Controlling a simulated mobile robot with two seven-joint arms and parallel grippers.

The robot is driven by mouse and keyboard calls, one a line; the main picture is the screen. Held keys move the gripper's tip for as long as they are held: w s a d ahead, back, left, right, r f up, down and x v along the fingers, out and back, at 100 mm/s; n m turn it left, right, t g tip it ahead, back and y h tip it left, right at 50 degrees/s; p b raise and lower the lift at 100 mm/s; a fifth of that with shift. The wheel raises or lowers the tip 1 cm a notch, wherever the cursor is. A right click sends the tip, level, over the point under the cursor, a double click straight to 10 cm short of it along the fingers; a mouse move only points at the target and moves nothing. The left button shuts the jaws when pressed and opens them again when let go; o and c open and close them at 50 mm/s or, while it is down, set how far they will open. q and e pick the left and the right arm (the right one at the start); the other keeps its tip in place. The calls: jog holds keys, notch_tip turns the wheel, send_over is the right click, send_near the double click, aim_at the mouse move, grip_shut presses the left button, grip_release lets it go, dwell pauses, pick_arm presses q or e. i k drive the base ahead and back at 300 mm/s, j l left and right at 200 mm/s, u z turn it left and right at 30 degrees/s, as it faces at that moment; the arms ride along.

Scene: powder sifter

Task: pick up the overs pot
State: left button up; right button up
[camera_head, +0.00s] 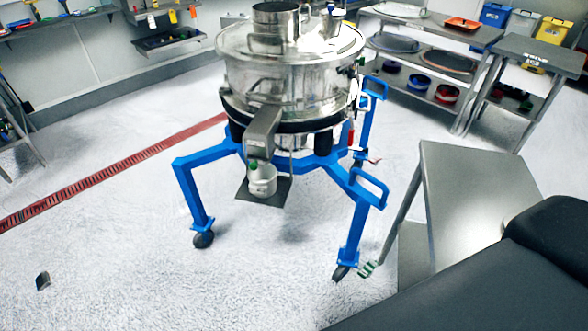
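A small whitish pot (263,183), which looks like the overs pot, stands upright on a dark flat plate (243,191) below the sloping metal spout (263,133) of the sifter. A small green thing shows at the pot's upper left. The steel sifter (290,75) is round and sits on a blue wheeled frame (190,185). Neither of my grippers is in view, and nothing of mine is seen near the pot.
A steel table (465,190) stands right of the sifter, partly hidden by a large dark shape at lower right. Steel shelves (420,60) with trays and bowls stand behind. A red floor drain (120,170) runs at left. The floor (130,260) before the sifter is mostly clear.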

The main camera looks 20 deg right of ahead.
aim_at(263, 184)
jog(key=i+z, duration=0.5)
jog(key=i, duration=0.4)
